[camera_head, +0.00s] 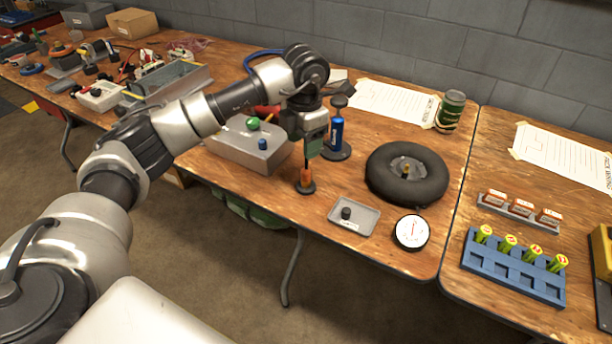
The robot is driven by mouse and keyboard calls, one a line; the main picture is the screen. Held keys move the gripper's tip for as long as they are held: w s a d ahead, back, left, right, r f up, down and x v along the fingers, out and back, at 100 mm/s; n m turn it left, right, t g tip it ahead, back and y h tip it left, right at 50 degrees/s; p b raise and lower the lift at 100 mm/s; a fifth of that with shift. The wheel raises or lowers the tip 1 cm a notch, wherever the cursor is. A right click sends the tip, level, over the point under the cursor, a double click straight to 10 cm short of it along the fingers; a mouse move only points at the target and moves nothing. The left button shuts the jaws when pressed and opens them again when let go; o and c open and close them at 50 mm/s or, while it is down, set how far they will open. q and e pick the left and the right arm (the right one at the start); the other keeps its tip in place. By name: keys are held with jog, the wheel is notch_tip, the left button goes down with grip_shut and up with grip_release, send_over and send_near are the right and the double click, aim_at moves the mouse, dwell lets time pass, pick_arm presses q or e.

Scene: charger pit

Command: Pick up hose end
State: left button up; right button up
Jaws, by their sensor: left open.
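My left gripper (310,154) points down over the front of the middle table. Its jaws are open. Just below it, an upright orange piece (306,177) stands on a small round black base (306,188). I cannot tell whether this orange piece is the hose end, nor whether the fingers touch it. A blue hose-like line (256,55) curves behind my left arm; its end is hidden by the arm. My right gripper is out of view.
A grey box with coloured knobs (240,148) stands left of the gripper. A blue cylinder (337,133) on a black stand is close on its right. A black tyre (385,163), grey tray (341,222) and round gauge (411,233) lie further right.

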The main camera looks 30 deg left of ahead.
aim_at(307, 171)
pick_arm(q)
notch_tip(307, 171, down, 5)
jog(key=shift+r, duration=0.1)
jog(key=shift+d+f, duration=0.15)
jog(key=shift+f, duration=1.2)
jog(key=shift+d+f, duration=0.15)
jog(key=shift+f, duration=1.2)
jog(key=c, duration=1)
jog(key=shift+r, duration=0.15)
jog(key=shift+r, duration=0.6)
notch_tip(307, 171, up, 3)
jog(key=shift+f, duration=0.1)
jog(key=d+r, duration=0.2)
jog(key=d, duration=0.2)
jog(key=d+r, duration=0.2)
jog(key=d, duration=0.1)
jog(key=s+d+r, duration=0.1)
jog(key=d+r, duration=0.2)
jog(key=d, duration=0.1)
jog(key=shift+s+d, duration=0.1)
jog(key=shift+d, duration=0.25)
jog(key=shift+f, duration=0.1)
